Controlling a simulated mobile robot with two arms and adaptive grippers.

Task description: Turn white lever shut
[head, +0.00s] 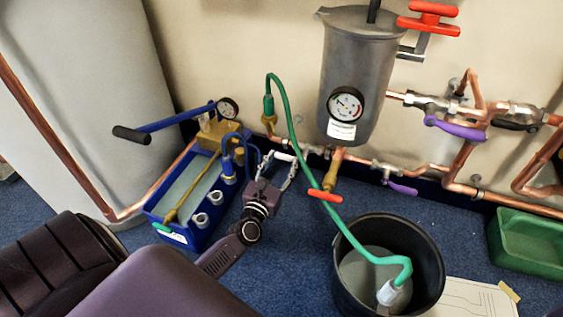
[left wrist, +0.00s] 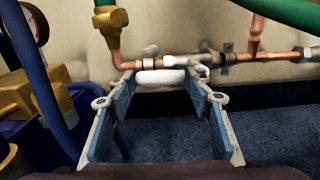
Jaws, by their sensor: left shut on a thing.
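The white lever (head: 284,157) sits on the low copper pipe by the wall, left of the grey vessel. In the left wrist view the white lever (left wrist: 160,77) lies crosswise, roughly in line with the pipe. My left gripper (head: 279,162) reaches it from the front. Its two fingertips (left wrist: 161,82) stand at the lever's two ends, and the gripper is shut on it across its length. The valve body behind the lever is partly hidden. My right gripper does not show.
A green hose (head: 283,109) runs from the pipe into a black bucket (head: 438,262). A blue pump box (head: 152,213) stands left of my arm. A red lever (head: 325,196) and purple levers (head: 455,129) are to the right. A green tray (head: 526,238) lies far right.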

